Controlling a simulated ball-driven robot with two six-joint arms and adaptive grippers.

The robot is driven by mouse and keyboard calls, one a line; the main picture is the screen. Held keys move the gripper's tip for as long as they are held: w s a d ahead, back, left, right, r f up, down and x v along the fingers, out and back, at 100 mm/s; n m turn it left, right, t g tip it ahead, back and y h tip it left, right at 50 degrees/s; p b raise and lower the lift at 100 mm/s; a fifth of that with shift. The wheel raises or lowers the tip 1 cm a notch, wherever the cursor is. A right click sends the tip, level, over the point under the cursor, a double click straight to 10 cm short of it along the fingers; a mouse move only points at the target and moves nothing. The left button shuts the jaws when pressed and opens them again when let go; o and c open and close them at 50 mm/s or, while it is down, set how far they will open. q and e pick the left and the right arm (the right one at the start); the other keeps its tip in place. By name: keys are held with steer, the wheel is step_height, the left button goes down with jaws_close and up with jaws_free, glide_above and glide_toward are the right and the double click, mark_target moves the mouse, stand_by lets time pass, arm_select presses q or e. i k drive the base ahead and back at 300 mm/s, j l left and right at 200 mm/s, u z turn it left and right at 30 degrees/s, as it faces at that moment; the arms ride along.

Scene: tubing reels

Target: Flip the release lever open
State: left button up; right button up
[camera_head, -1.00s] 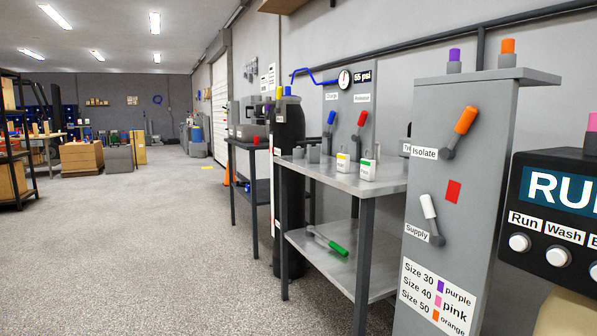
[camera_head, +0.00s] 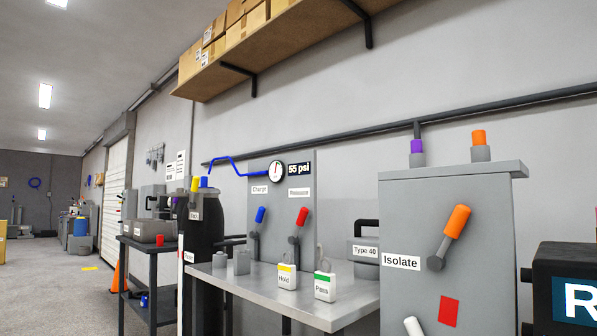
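A grey panel (camera_head: 307,165) stands at the back of the metal table and carries two levers. The red-handled lever (camera_head: 301,217) sits under a small label that is too blurred to read surely; its handle points up and leans slightly right. The blue-handled lever (camera_head: 260,216) beside it, under the label Charge, also points up. I cannot tell which lever position counts as open. Neither of my grippers is in view.
The metal table (camera_head: 325,314) holds Hold (camera_head: 287,278) and Pass (camera_head: 325,287) tags and a Type 40 block (camera_head: 365,252). A grey cabinet (camera_head: 487,290) with an orange Isolate lever (camera_head: 451,234) stands at right. A black cylinder (camera_head: 206,235) stands left.

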mark_target(303, 214)
steer(key=i+z, duration=0.2)
steer(key=i, duration=0.25)
steer(key=i+j+z, duration=0.1)
steer(key=i+z, duration=0.15)
steer(key=i, duration=0.25)
steer(key=i+j+z, duration=0.2)
steer(key=i, duration=0.25)
steer(key=i+j+z, duration=0.2)
steer(key=i, duration=0.2)
